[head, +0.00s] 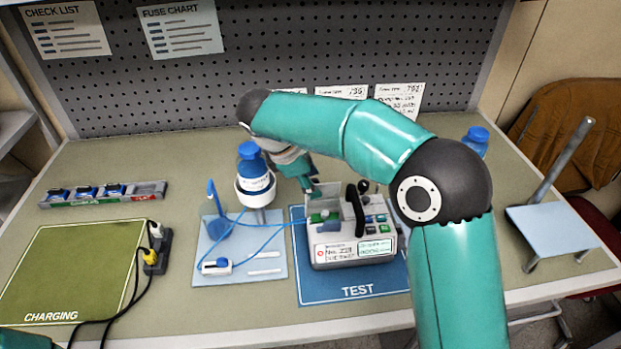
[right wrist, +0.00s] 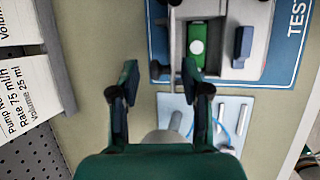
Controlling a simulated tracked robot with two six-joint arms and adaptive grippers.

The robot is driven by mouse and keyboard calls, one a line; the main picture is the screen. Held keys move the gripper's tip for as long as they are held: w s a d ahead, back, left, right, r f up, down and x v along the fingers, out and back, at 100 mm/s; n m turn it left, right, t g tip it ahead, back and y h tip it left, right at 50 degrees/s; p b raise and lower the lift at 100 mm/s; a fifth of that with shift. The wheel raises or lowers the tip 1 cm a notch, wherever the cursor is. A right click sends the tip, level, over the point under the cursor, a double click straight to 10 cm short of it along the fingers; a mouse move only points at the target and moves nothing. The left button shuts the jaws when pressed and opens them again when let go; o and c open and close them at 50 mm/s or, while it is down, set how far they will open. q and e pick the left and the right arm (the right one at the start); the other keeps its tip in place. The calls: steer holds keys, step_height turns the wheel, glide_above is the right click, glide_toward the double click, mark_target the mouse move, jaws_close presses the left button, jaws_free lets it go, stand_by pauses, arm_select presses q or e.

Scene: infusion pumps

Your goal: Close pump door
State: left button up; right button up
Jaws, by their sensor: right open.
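The pump (head: 352,250) is a light grey box with a front label, on the blue TEST mat (head: 340,288). Its top compartment is exposed, with a green part inside, also seen in the right wrist view (right wrist: 197,40). A pale panel, apparently the raised door (head: 322,196), stands at the compartment's back edge. My right gripper (head: 309,186) is behind the pump, close to that panel. In the right wrist view the gripper (right wrist: 160,80) is open with nothing between its fingers; one finger is beside the pump's edge. My left gripper is not seen.
A blue-capped bottle (head: 254,172) stands in a holder on a pale tray (head: 272,272), with blue tubing running to the pump. A black handle (head: 355,207) rises from the pump top. The green CHARGING mat (head: 60,270) lies left. The pegboard (head: 270,60) stands behind.

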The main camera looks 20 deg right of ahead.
jaws_close()
stand_by(0.5)
steer(key=s+t+b, duration=0.1)
steer(key=t+b, duration=0.1)
steer(key=b, duration=0.3)
steer(key=s+f+m+t+h+b, duration=0.1)
steer(key=t+b, duration=0.1)
steer(key=b, duration=0.3)
steer(key=s+a+f+t+h+b, duration=0.1)
steer(key=b, duration=0.5)
steer(key=shift+s+t, duration=0.3)
steer(key=shift+t, duration=0.1)
steer(key=shift+s+a+r+m+b, duration=0.15)
steer(key=shift+m+b, duration=0.15)
steer(key=shift+b, duration=0.3)
jaws_free()
